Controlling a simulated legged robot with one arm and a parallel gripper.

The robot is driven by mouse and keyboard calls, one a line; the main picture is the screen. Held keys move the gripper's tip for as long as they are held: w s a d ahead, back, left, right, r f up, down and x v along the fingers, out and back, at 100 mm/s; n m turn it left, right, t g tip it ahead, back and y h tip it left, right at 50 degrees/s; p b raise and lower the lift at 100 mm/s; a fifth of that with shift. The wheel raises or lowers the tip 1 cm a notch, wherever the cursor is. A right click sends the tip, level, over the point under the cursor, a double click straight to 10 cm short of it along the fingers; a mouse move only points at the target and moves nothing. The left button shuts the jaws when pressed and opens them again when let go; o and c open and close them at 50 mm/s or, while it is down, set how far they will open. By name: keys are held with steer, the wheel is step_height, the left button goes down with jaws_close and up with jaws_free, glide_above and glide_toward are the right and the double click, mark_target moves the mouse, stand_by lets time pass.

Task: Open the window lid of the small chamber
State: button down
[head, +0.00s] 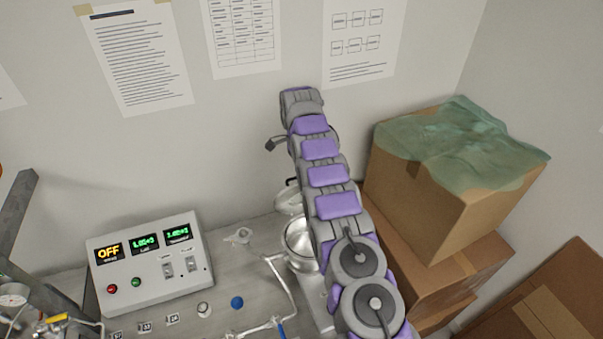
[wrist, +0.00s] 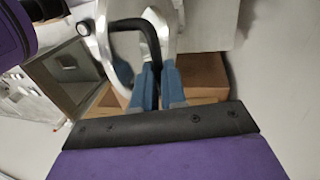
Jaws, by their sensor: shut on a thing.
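In the head view the small chamber (head: 299,238) is a round, shiny metal vessel on the bench, partly hidden by my arm. A pale, glassy piece (head: 287,201) that looks like its window lid stands at its back edge, with a dark handle on top. In the wrist view my gripper (wrist: 155,72) has blue fingers close together, shut on a black curved handle (wrist: 140,24). Bright metal, perhaps the lid's rim, shows around the handle. How far the lid is open cannot be told.
A control box (head: 148,262) with lit displays stands on the bench at left. Cardboard boxes (head: 415,202), the upper one draped with a green cloth (head: 455,142), are stacked close right of my arm. The wall with papers is behind. Thin pipes (head: 284,283) run before the chamber.

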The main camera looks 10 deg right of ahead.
steer(key=shift+f, duration=0.2)
steer(key=c, duration=1.2)
jaws_free()
steer(key=shift+w+f, duration=0.1)
steer(key=shift+w, duration=0.1)
steer(key=shift+s+r, duration=0.2)
steer(key=shift+w, duration=0.1)
